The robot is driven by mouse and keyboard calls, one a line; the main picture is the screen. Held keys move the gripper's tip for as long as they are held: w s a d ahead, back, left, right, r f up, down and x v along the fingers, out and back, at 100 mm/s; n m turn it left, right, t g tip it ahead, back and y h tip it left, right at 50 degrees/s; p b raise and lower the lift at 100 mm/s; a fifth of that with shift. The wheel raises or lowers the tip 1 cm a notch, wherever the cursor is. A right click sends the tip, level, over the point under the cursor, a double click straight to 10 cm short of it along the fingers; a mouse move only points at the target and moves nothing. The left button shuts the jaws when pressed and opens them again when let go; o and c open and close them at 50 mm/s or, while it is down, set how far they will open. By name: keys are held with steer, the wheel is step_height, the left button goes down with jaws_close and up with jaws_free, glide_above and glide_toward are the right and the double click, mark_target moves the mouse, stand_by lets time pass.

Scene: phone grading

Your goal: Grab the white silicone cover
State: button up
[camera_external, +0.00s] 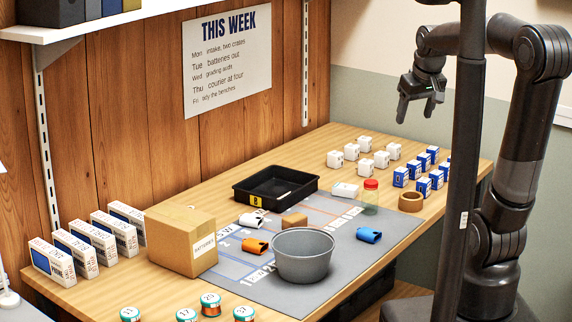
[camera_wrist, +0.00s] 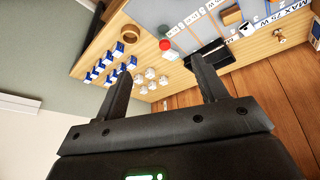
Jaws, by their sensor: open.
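The white silicone cover (camera_external: 251,220) lies on the grey mat (camera_external: 400,226) in the external view, between the black tray and the orange cover (camera_external: 256,246). A blue cover (camera_external: 369,235) lies further right on the mat. My gripper (camera_external: 417,108) hangs in the air above the far right of the table, well away from the white cover. In the wrist view my gripper (camera_wrist: 164,72) is open, with nothing between its fingers.
A grey bowl (camera_external: 303,258) and a brown block (camera_external: 294,220) stand near the white cover. The black tray (camera_external: 262,198) is behind it, and a cardboard box (camera_external: 172,240) is to its left. A red-lidded jar (camera_external: 370,198) and tape roll (camera_external: 411,202) stand right.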

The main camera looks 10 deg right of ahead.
steer(key=w+a+f+n+g, duration=0.1)
steer(key=w+a+f+n, duration=0.2)
steer(key=w+a, duration=0.65)
steer(key=n+g, duration=0.3)
steer(key=n, duration=0.2)
glide_above(251, 216)
steer(key=s, duration=0.1)
steer(key=shift+y, duration=0.4)
steer(key=f, duration=2.4)
steer(key=shift+d+f, duration=0.1)
steer(key=shift+d, duration=0.1)
steer(key=shift+t, duration=0.3)
steer(key=f, duration=0.6)
steer(key=shift+w, duration=0.3)
steer(key=c, duration=1.1)
